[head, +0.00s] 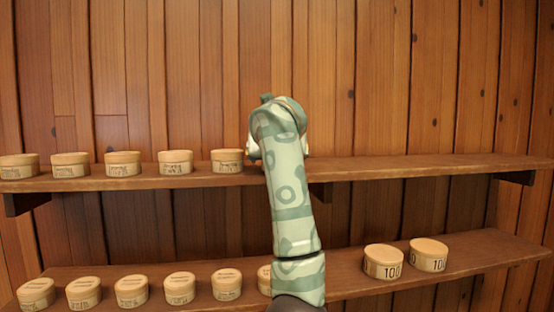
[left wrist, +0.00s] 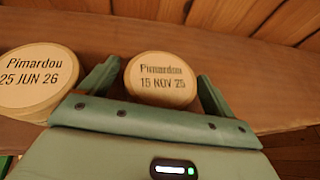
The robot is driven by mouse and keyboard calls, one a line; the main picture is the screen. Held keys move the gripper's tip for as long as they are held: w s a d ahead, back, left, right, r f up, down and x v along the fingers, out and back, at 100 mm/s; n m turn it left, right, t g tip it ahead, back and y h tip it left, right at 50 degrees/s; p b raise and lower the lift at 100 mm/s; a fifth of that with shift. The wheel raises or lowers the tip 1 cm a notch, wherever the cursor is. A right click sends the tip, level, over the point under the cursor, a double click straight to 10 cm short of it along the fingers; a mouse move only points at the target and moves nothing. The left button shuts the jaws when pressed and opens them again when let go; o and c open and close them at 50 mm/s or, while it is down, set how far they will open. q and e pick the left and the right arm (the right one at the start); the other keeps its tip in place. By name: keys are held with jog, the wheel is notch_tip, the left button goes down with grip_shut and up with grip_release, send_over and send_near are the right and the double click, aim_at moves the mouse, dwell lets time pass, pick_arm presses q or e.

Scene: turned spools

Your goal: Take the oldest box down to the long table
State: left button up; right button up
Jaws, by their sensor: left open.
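A round pale wooden box (left wrist: 160,80) labelled "Pimardou 15 NOV 25" stands on the shelf in the left wrist view. My left gripper (left wrist: 159,76) is open, with one finger on each side of this box. Another round box (left wrist: 38,80), labelled "Pimardou 25 JUN 26", stands just left of the left finger. In the head view, my left arm reaches up to the upper shelf (head: 420,167) and hides the fingers and whatever is behind them. Several similar boxes (head: 175,162) line that shelf to its left; their labels are too small to read. No long table shows.
A lower shelf (head: 480,260) carries another row of round boxes (head: 179,288), partly hidden by my arm. The upper shelf right of my arm is bare. A plank wall (head: 400,80) stands behind.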

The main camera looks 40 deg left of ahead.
pick_arm(q)
jog(key=c, duration=1.1)
jog(key=shift+o, duration=0.2)
jog(key=shift+r, duration=0.1)
